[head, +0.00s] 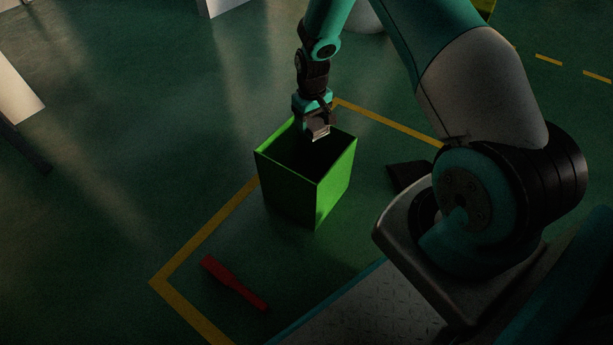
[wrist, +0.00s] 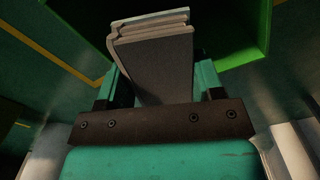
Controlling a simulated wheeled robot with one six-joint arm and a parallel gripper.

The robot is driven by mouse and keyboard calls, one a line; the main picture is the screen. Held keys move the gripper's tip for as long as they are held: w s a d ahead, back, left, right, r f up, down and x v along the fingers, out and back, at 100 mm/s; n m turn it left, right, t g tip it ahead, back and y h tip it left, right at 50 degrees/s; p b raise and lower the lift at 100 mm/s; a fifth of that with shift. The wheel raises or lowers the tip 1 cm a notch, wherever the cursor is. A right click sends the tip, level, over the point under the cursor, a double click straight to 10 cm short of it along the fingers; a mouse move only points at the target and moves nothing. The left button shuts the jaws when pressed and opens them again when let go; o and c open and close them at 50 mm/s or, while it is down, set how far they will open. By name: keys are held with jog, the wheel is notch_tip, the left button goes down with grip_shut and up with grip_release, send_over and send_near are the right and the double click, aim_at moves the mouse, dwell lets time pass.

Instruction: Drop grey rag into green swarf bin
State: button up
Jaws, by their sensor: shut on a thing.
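The green swarf bin (head: 288,187) stands on the floor in the middle of the head view, with its top open and its inside dark. Its green wall also shows at the upper right of the wrist view (wrist: 262,40). My gripper (head: 316,119) is over the bin's opening, pointing down, and is shut on the grey rag (head: 320,131). In the wrist view the rag (wrist: 160,65) is a folded grey piece between the fingers, jutting out past them. The bin's bottom is hidden in shadow.
A red tool-like object (head: 234,283) lies on the floor in front of the bin. Yellow floor lines (head: 186,253) run around the bin. A dark flat object (head: 407,174) lies to the bin's right. The floor to the left is mostly clear.

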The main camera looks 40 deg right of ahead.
notch_tip(320, 180, down, 6)
jog(key=b, duration=0.5)
jog(key=shift+r, duration=0.15)
jog(key=o, duration=0.9)
jog(key=shift+o, duration=0.2)
jog(key=shift+r, duration=0.2)
notch_tip(320, 180, up, 17)
jog(key=p, duration=0.8)
